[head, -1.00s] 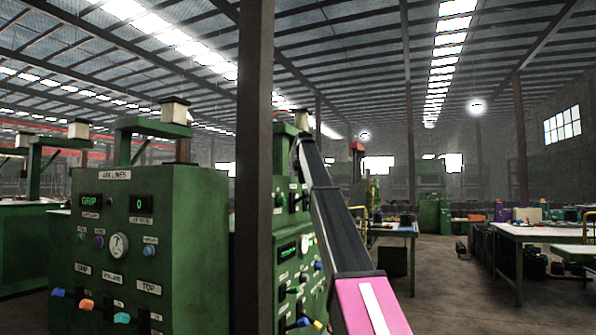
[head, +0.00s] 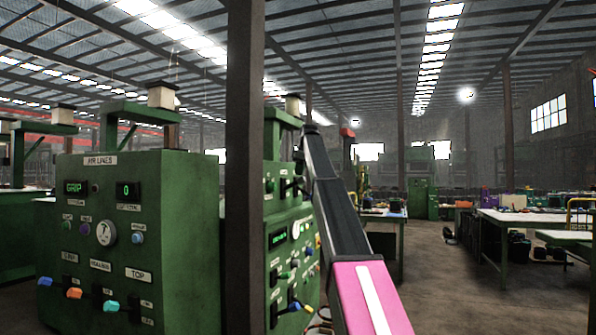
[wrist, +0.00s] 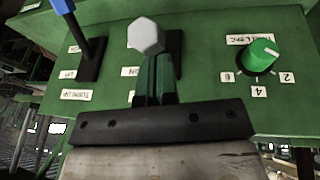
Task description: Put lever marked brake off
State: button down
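My gripper (wrist: 158,82) fills the lower middle of the wrist view, in front of a green panel. Its two narrow fingers are close together and point at a lever with a pale grey six-sided knob (wrist: 146,36). The knob shows just beyond the fingertips. The lever's shaft is hidden behind the fingers, so I cannot tell whether they hold it. A lever with a blue knob (wrist: 64,6) stands to the left, beside a label that looks like an upside-down "TURN UP". I cannot read the word brake on any label. In the head view, the gripper is hidden.
A green dial (wrist: 263,54) with number plates sits right of the grey knob. In the head view, a dark post (head: 243,170) stands beside my arm. A green control cabinet (head: 185,240) with several levers stands left. Open floor (head: 445,285) lies right.

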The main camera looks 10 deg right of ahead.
aim_at(305, 181)
jog(key=d+f+t+y, duration=0.1)
jog(key=s+f+y, duration=0.1)
jog(key=f+y, duration=0.1)
jog(key=shift+s+d+t, duration=0.15)
jog(key=shift+d+t, duration=0.25)
jog(key=shift+s+d+f, duration=0.1)
jog(key=shift+d+f, duration=0.15)
jog(key=shift+f, duration=0.65)
jog(key=f+y, duration=0.1)
jog(key=f+t+y, duration=0.2)
jog(key=shift+s+d+f+m, duration=0.1)
jog(key=shift+s+d+m, duration=0.05)
jog(key=shift+d+m, duration=0.25)
jog(key=shift+r, duration=0.75)
